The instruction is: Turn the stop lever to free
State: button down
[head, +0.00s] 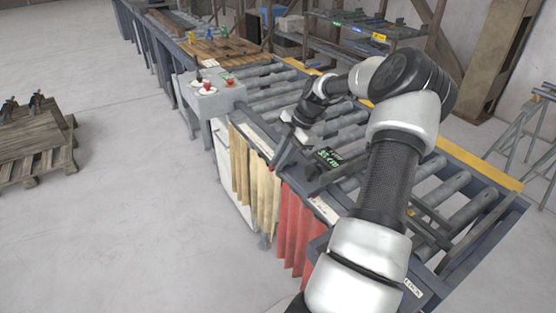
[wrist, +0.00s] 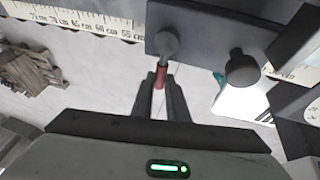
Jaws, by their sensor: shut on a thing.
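The stop lever (wrist: 160,77) shows in the wrist view as a short red grip on a grey arm. Its round grey pivot (wrist: 167,44) sits on a dark grey plate (wrist: 205,32). The lever hangs down in the picture from the pivot, tilted slightly left. My gripper (wrist: 158,78) is shut on the red grip, one finger on each side. In the head view my gripper (head: 284,153) is at the front edge of the roller conveyor (head: 350,118), and the lever cannot be made out there. No free or locked marking is readable.
A dark round knob (wrist: 242,69) is on the plate right of the lever. A ruler scale (wrist: 75,17) runs along the upper left. A control box (head: 210,98) with red buttons stands left of my arm. Yellow and red strip curtains (head: 295,228) hang below the conveyor.

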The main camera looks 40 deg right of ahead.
jog(key=shift+s+n, duration=0.15)
jog(key=shift+n, duration=0.15)
jog(key=c, duration=1.7)
grip_release()
jog(key=shift+c, duration=0.2)
jog(key=v, duration=1.7)
jog(key=shift+r+b, duration=0.2)
jog(key=shift+b, duration=0.1)
jog(key=shift+w, duration=0.2)
